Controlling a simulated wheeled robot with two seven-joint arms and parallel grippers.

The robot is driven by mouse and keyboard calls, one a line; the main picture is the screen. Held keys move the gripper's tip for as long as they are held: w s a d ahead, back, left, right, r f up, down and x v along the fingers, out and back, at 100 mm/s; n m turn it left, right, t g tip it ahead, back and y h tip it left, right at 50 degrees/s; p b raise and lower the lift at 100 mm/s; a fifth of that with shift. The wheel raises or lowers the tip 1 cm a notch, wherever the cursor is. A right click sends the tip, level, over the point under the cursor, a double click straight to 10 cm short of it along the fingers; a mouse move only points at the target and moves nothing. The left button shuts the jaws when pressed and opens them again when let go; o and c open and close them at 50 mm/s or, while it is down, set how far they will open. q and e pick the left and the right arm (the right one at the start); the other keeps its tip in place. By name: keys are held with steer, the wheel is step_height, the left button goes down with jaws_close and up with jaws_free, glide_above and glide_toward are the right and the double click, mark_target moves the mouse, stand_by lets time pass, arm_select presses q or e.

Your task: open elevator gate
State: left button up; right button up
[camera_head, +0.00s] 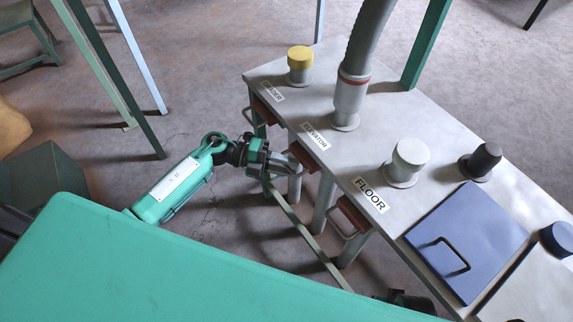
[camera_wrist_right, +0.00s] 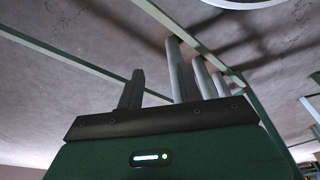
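The elevator gate (camera_head: 304,157) is a dark red block under the table edge below the ELEVATOR label (camera_head: 314,136). Its handle faces my left gripper. My left gripper (camera_head: 292,163) is at that handle in the head view, its grey fingers overlapping it. The handle is mostly hidden there, and I cannot tell whether the fingers are closed on it. My right gripper (camera_wrist_right: 160,90) shows two separated fingers in the right wrist view, with nothing seen held between them. It is low, near the table's underside and legs.
A similar red gate with a handle (camera_head: 353,214) sits below the FLOOR label (camera_head: 370,194). Another gate (camera_head: 268,109) is at the far end. The grey table (camera_head: 345,150) carries capped pipes, a hose (camera_head: 365,45) and a blue lid (camera_head: 466,240). A green rail (camera_head: 310,240) runs below.

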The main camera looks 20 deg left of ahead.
arm_select(q)
steer(key=shift+c, duration=0.2)
